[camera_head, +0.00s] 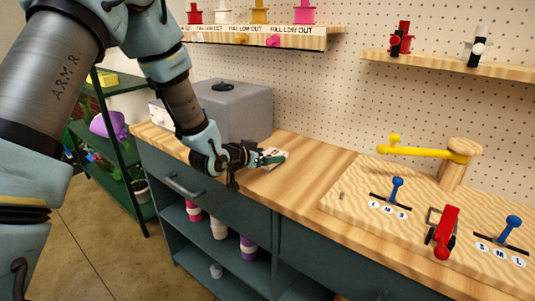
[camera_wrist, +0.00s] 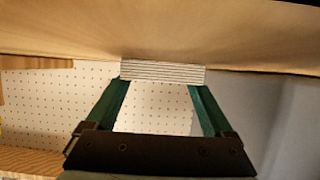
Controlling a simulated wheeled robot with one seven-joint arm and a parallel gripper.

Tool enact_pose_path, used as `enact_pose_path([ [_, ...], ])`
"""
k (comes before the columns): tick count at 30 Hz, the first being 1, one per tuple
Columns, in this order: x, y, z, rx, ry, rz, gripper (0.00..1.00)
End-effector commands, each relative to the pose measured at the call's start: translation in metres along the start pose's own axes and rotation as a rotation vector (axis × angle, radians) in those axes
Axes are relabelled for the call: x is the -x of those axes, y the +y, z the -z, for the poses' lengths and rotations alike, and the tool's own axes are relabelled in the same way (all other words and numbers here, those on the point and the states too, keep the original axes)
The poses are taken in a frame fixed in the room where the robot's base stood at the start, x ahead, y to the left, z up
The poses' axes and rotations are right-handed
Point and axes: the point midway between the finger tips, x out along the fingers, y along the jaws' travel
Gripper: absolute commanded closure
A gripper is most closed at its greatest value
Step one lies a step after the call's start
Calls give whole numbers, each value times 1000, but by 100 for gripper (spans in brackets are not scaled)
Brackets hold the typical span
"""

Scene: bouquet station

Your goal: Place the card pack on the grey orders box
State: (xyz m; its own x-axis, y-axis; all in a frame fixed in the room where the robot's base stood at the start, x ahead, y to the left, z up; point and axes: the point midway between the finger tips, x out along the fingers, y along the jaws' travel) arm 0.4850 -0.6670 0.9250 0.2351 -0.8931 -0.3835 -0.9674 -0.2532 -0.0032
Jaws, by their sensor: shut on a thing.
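The card pack (camera_head: 274,157) is a small white pack at the tips of my gripper (camera_head: 262,158), low over the wooden counter just right of the grey box. In the wrist view the pack (camera_wrist: 163,71) shows as a pale, striped stack edge between the tips of the two green fingers. My gripper (camera_wrist: 163,88) is shut on it. The pack looks close to the wood, and I cannot tell whether it touches. The grey orders box (camera_head: 250,112) stands on the counter behind and left of my gripper, with a dark round piece on top. Its grey side fills the right of the wrist view (camera_wrist: 285,115).
A board (camera_head: 345,205) with blue levers, a red piece and a yellow arm on a wooden post (camera_head: 458,165) takes up the right counter. Shelves with coloured items hang on the pegboard (camera_head: 340,95). Bare counter (camera_head: 310,155) lies between gripper and board.

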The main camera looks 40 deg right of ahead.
Motion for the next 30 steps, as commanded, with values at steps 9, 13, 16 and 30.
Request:
enact_pose_path([
  [9, -1, 0, -1, 0, 1, 0, 10],
  [13, 0, 0, -1, 0, 1, 0, 0],
  [16, 0, 0, -1, 0, 1, 0, 0],
  [30, 47, -1, -1, 0, 2, 3, 0],
])
